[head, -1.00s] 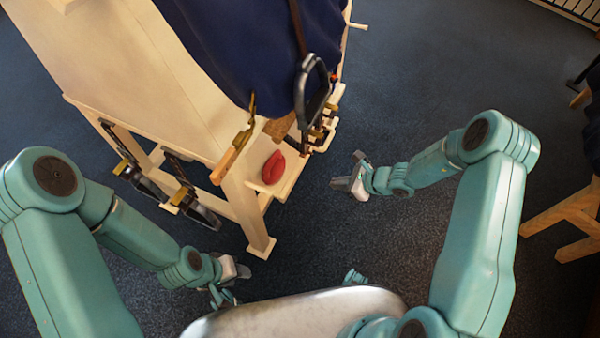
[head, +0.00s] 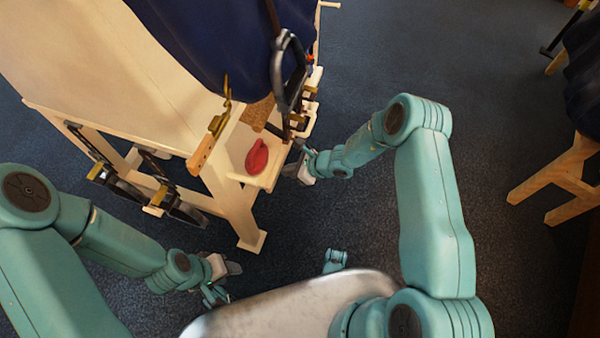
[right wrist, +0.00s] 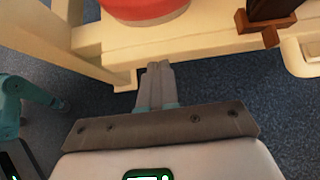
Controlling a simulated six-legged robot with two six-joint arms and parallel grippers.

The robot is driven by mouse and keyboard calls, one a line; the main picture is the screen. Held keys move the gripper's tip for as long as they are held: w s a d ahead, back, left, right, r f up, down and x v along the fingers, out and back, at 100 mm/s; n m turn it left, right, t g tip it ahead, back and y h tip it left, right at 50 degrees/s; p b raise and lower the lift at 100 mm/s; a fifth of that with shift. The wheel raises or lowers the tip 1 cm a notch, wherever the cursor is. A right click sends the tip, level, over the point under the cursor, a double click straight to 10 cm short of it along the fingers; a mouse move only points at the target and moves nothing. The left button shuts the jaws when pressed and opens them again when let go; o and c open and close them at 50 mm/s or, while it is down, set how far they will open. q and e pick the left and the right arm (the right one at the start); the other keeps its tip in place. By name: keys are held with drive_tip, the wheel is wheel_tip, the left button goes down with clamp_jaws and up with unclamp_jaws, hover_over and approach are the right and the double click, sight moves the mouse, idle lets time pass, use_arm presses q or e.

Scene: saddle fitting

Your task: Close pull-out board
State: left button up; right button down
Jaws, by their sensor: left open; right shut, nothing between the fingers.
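The pull-out board (head: 266,182) sticks out from the end of the wooden saddle stand (head: 120,75), with a red rounded object (head: 257,157) lying on it. In the right wrist view the board's pale front edge (right wrist: 210,48) runs across the top, under the red object (right wrist: 145,8). My right gripper (head: 299,170) is shut and empty beside the board's outer edge. Its fingertips (right wrist: 158,66) point at that edge; I cannot tell whether they touch it. My left gripper (head: 226,280) is open and low, in front of the stand's near leg, away from the board.
A dark stirrup (head: 288,72) hangs above the board, beside a dark blue cloth (head: 210,40). Dark metal parts (head: 105,175) hang along the stand's left side. Another wooden stand (head: 560,180) is at far right. Floor (head: 420,60) between the stands is clear.

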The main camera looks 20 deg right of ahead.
sight(269, 166)
drive_tip(key=shift+w+a, duration=0.15)
drive_tip(key=shift+a, duration=0.05)
drive_tip(key=w+a, duration=0.1)
drive_tip(key=w+a+b, duration=0.1)
drive_tip(key=a, duration=0.1)
drive_tip(key=shift+w+f, duration=0.1)
drive_tip(key=shift+f, duration=0.05)
drive_tip(key=shift+w+a+r, duration=0.15)
drive_tip(key=shift+a+r, duration=0.05)
drive_tip(key=shift+r, duration=0.05)
